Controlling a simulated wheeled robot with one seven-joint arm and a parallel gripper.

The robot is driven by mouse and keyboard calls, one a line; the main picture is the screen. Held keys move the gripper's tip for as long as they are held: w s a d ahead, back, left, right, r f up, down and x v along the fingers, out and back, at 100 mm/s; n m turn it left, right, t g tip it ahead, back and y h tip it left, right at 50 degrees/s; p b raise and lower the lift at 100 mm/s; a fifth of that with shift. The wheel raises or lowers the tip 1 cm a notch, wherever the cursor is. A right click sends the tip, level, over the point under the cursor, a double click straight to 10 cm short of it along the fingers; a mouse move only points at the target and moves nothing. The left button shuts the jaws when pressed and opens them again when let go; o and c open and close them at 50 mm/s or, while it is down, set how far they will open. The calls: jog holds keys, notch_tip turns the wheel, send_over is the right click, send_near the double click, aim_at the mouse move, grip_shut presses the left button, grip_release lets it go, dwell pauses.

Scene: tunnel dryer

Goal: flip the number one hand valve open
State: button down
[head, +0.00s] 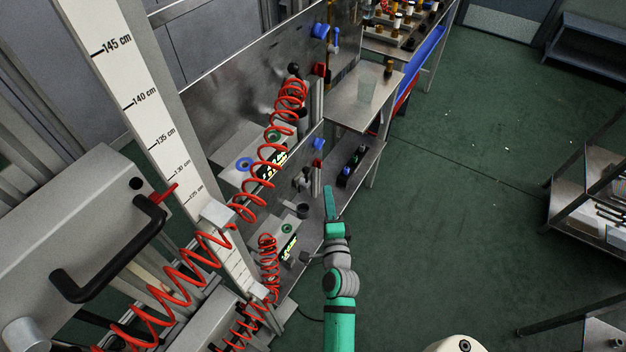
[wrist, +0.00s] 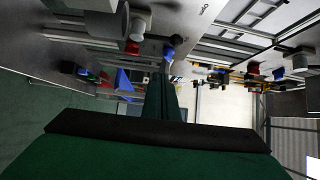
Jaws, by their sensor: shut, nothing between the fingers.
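My green gripper (head: 329,190) points up and away along the front of the steel panels, its fingers together and empty. In the wrist view the shut fingers (wrist: 160,84) stand in the middle, touching nothing that I can see. Small valve-like handles sit on the panels: an upper blue one (head: 320,31), an upper red one (head: 319,70), a lower blue one (head: 318,145) and a lower red one (head: 315,173). The lower ones are just beyond and left of my fingertips. No number is readable, so I cannot tell which is number one.
Red coiled hoses (head: 267,153) hang left of my arm. A steel table (head: 345,103) with a clear vessel stands beyond the gripper. A measuring post (head: 135,97) and a grey box with a black handle (head: 110,255) are at left.

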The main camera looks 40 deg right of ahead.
aim_at(307, 178)
jog(key=w, duration=0.7)
jog(key=shift+w, duration=0.25)
jog(key=shift+s+a+f, duration=0.15)
jog(key=shift+s+a, duration=0.1)
jog(key=shift+a, duration=0.4)
dwell(1.0)
jog(key=shift+s+a+f, duration=0.2)
jog(key=shift+a+f, duration=0.15)
jog(key=shift+a, duration=0.1)
jog(key=shift+a+f, duration=0.1)
jog(key=shift+a, duration=0.05)
dwell(0.4)
